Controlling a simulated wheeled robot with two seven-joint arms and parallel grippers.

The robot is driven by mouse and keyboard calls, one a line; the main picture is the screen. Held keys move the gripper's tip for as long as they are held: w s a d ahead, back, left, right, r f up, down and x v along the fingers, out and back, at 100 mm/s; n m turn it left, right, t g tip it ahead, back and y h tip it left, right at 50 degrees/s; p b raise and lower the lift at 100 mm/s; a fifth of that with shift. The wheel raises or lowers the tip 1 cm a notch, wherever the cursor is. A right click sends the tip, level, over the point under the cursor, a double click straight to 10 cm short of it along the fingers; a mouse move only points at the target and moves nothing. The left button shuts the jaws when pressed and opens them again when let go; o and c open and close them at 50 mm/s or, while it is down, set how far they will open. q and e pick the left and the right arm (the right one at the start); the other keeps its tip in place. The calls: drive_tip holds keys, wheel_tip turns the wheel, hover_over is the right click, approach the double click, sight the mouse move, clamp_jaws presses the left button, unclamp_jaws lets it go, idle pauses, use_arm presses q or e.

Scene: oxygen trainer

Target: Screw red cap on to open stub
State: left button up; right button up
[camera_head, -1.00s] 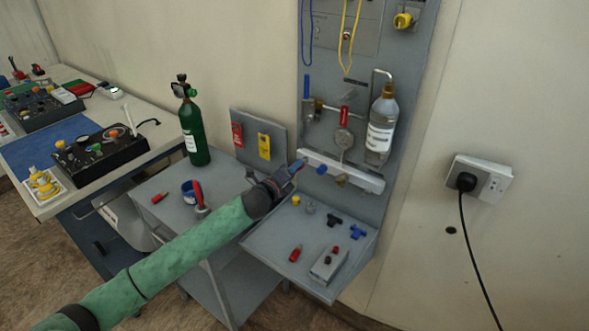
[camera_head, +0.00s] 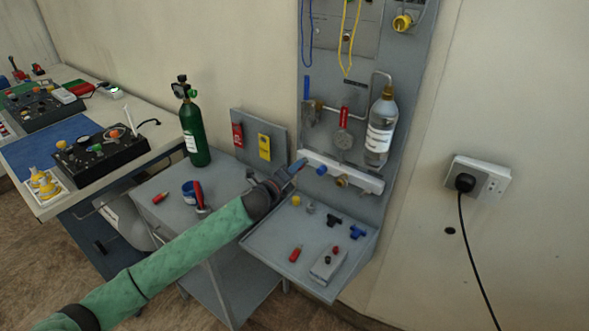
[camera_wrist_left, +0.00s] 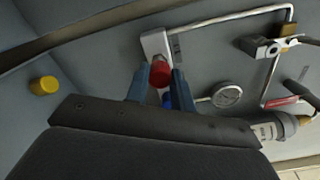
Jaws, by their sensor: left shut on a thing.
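My left gripper (camera_head: 296,167) is at the left end of the white manifold bar (camera_head: 352,178) on the grey panel. In the left wrist view its two blue fingers (camera_wrist_left: 160,88) are shut on the red cap (camera_wrist_left: 160,72), which sits at the end of the white bar (camera_wrist_left: 155,42). In the head view the cap is mostly hidden by the fingers. Whether its thread has caught on the stub cannot be told. A blue cap (camera_head: 321,169) and a brass fitting (camera_head: 341,181) are on the bar to the right. My right gripper is not in view.
Below the bar, a grey tray shelf (camera_head: 265,243) holds a yellow cap (camera_head: 296,201), black and blue tees (camera_head: 357,231), a red piece (camera_head: 295,254) and a small grey block (camera_head: 327,266). A green cylinder (camera_head: 194,135) stands left.

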use_arm(q)
drive_tip(key=shift+x, duration=0.85)
idle(0.5)
drive_tip(key=shift+r+m+p, duration=0.15)
drive_tip(key=shift+m+p, duration=0.15)
drive_tip(key=shift+m, duration=1.5)
drive_tip(key=shift+m+p, duration=0.55)
drive_tip(key=shift+m, duration=1.15)
